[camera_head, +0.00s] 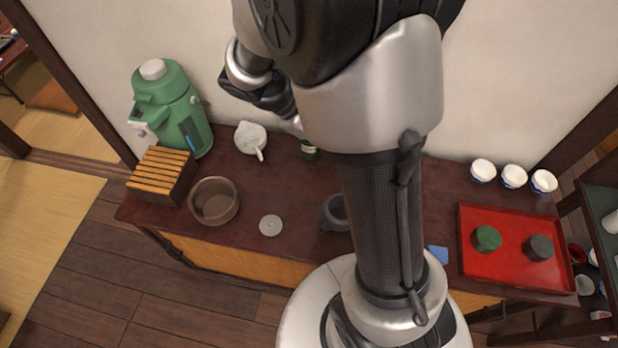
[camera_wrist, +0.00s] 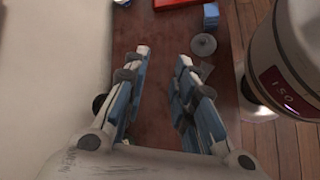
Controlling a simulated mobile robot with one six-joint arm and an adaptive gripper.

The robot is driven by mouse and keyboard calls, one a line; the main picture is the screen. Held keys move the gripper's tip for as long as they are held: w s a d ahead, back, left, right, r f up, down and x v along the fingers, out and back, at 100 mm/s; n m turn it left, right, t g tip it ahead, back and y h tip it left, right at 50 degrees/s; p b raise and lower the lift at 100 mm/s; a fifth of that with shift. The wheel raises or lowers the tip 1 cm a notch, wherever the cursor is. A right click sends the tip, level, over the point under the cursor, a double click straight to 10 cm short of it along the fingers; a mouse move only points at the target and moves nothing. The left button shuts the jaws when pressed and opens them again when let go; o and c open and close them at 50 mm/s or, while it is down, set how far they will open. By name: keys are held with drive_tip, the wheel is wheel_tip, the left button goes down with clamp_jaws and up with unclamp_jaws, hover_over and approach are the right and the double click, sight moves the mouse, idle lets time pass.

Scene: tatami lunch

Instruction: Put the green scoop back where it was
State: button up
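I cannot make out a green scoop in either view. A round green-topped item (camera_head: 487,238) sits on the red tray (camera_head: 468,266) in the head view; I cannot tell what it is. A small green item (camera_head: 309,150) stands at the back of the dark table, partly hidden by my arm. My gripper (camera_wrist: 163,56) is open over the table in the wrist view, with nothing between its blue-padded fingers. In the head view its fingertips are hidden or hard to make out.
The table (camera_head: 295,200) holds a green air pot (camera_head: 172,108), a slatted wooden box (camera_head: 160,172), a brown bowl (camera_head: 214,201), a white pitcher (camera_head: 251,138), a grey disc (camera_head: 270,226) and a dark pot (camera_head: 334,212). White cups (camera_head: 513,176) stand back right. A blue item (camera_head: 437,253) lies beside the tray.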

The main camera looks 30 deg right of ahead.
drive_tip(key=s+a+r+m+t+y, duration=0.3)
drive_tip(key=s+a+r+t+y, duration=0.1)
drive_tip(key=a, duration=0.3)
drive_tip(key=s+a+r+m+t+y, duration=0.2)
drive_tip(key=s+a+r+t+y, duration=0.2)
drive_tip(key=s+a+r+t, duration=0.1)
drive_tip(key=s+a, duration=0.1)
drive_tip(key=a, duration=0.1)
drive_tip(key=shift+s+a+r+m, duration=0.2)
drive_tip(key=shift+a+r+m, duration=0.1)
drive_tip(key=shift+a+m, duration=0.1)
